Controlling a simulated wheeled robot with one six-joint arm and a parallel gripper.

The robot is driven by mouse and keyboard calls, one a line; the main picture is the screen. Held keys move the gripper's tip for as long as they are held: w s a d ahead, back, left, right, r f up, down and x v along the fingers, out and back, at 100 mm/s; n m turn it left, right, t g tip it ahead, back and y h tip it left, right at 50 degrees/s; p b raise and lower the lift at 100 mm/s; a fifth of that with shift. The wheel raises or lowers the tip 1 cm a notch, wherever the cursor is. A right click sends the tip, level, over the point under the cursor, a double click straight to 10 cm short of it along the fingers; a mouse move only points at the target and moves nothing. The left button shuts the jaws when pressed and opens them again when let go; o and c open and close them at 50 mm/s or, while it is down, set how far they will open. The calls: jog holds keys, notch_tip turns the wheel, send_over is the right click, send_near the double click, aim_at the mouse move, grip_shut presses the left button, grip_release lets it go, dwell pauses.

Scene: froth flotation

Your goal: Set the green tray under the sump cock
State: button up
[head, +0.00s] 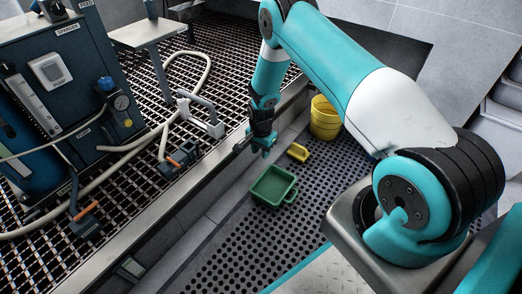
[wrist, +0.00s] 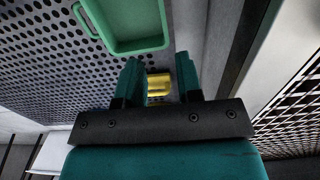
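The green tray (head: 273,203) is shallow and rectangular, with small handles on its rim. It looks empty and lies on the perforated floor below the raised grating. In the wrist view the green tray (wrist: 140,47) is at the top, beyond my fingers. My gripper (head: 265,153) hangs above the floor, up and left of the tray in the head view and apart from it. Its fingers are spread and empty in the wrist view (wrist: 160,78). Two small valves with orange handles, one nearer (head: 86,212) and one farther (head: 178,163), sit on the grating; I cannot tell which is the sump cock.
A small yellow object (head: 298,152) lies on the floor near the tray, and a yellow bucket (head: 325,118) stands behind it. The grating's metal edge (head: 165,205) borders the floor. Pale hoses (head: 135,150) run across the grating from a dark machine (head: 70,75).

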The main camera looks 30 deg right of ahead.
aim_at(261, 183)
notch_tip(261, 183, down, 17)
jog(key=b, duration=0.9)
jog(key=shift+f+b, duration=0.15)
jog(key=shift+b, duration=0.15)
grip_shut()
